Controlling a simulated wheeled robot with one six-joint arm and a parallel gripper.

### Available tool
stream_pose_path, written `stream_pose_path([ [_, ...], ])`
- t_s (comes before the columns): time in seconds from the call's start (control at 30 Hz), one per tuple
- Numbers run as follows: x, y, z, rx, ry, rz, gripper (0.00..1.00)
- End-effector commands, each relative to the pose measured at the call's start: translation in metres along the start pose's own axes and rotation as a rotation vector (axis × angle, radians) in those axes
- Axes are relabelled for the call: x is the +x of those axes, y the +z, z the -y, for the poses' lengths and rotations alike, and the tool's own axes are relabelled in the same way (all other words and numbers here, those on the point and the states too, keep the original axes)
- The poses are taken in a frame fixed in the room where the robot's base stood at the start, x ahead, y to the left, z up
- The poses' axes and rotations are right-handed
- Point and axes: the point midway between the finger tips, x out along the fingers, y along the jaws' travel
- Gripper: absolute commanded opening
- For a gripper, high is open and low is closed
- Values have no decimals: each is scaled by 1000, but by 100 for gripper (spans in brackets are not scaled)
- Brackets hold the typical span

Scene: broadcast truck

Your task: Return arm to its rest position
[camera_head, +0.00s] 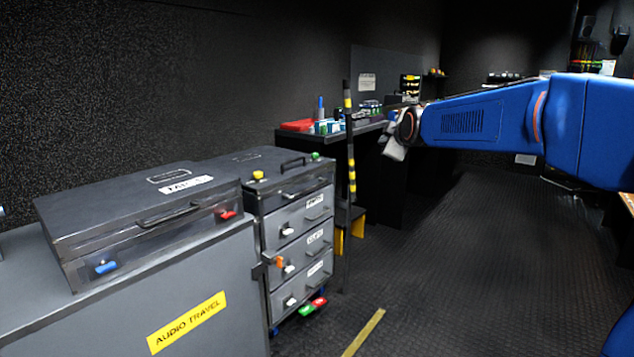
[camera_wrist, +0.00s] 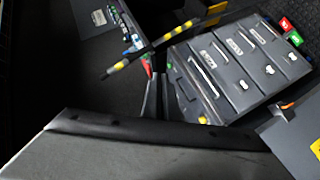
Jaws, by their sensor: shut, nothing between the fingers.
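My blue arm reaches in from the right in the head view. My gripper (camera_head: 394,149) is at its end, small and partly hidden by the wrist, in front of the dark workbench. In the wrist view my gripper (camera_wrist: 155,98) shows as two slim dark fingers close together, shut and empty. It is held in the air, apart from the drawer unit and the bench as far as I can tell.
A grey drawer unit (camera_head: 297,217) stands at centre-left, beside a black case (camera_head: 110,215) on an "AUDIO TRAVEL" cabinet (camera_head: 221,322). A yellow-and-black striped pole (camera_head: 351,175) stands near my gripper. A workbench (camera_head: 375,128) holds small items. The floor (camera_head: 440,270) is clear.

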Motion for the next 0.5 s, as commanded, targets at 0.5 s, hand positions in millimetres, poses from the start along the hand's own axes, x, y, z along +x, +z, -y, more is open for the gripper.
stream_pose_path([
  [0.5,-193,100,141,504,-256,276,0],
])
